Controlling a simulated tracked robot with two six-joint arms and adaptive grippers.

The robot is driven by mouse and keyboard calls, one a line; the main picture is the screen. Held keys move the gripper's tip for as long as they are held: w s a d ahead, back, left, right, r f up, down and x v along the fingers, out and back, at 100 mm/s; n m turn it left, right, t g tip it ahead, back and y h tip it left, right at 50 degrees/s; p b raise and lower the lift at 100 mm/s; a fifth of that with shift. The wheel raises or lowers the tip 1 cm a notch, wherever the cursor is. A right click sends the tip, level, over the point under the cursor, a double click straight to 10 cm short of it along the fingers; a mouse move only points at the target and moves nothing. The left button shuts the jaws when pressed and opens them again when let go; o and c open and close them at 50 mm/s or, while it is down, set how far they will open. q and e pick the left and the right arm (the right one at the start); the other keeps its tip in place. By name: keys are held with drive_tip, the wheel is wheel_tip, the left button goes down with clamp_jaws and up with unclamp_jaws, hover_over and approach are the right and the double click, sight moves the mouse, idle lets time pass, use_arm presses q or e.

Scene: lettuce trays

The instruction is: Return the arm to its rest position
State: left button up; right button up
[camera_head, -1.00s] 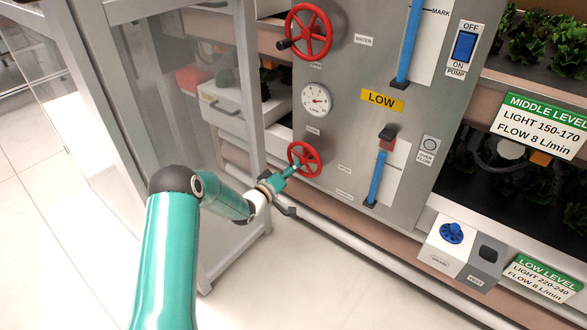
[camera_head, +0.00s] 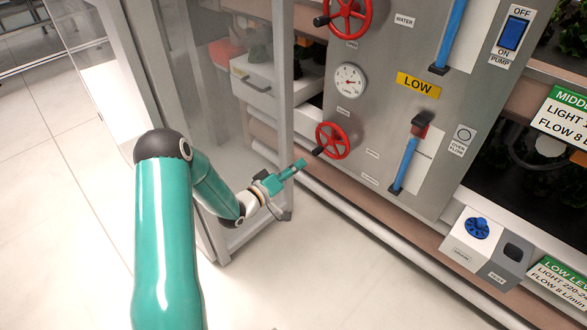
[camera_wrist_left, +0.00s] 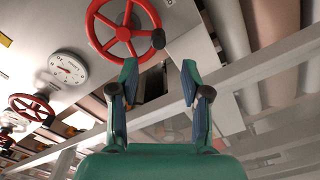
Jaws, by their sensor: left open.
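My left arm comes in from the left in the head view, and its teal gripper (camera_head: 293,170) is just left of the lower red valve wheel (camera_head: 332,141). The gripper is apart from the wheel and holds nothing. In the left wrist view the two fingers (camera_wrist_left: 158,85) stand apart with empty space between them. A red wheel (camera_wrist_left: 122,55) with a dark knob shows beyond the fingertips. My right gripper is in neither view.
A glass door frame (camera_head: 286,120) stands close beside my left arm. The grey panel holds a gauge (camera_head: 350,80), blue level tubes (camera_head: 405,163) and a pump switch (camera_head: 513,34). A control box with a blue knob (camera_head: 477,228) is at lower right. The floor (camera_head: 330,270) in front is clear.

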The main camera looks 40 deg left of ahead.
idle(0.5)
use_arm(q)
drive_tip(key=w+d+m+g+h+p, duration=0.1)
drive_tip(key=w+d+g+h, duration=0.2)
drive_tip(key=d, duration=1.3)
drive_tip(key=s+d+f+m+g+h, duration=0.1)
drive_tip(key=s+d+f+g, duration=0.2)
drive_tip(key=s+d+f, duration=0.35)
drive_tip(key=s+d+f+m+g, duration=0.2)
drive_tip(key=s+f+g, duration=0.2)
drive_tip(key=s, duration=0.3)
drive_tip(key=s+d+f+m+g+y+p, duration=0.1)
drive_tip(key=s+d+f+g, duration=0.25)
drive_tip(key=s, duration=0.45)
drive_tip(key=s+d+f+m+g, duration=0.2)
drive_tip(key=s+f+g, duration=0.2)
drive_tip(key=s, duration=0.3)
wheel_tip(320, 180, up, 38)
drive_tip(key=m+p, duration=0.1)
drive_tip(key=p, duration=3.7)
drive_tip(key=shift+s+a, duration=0.2)
drive_tip(key=shift+s, duration=0.05)
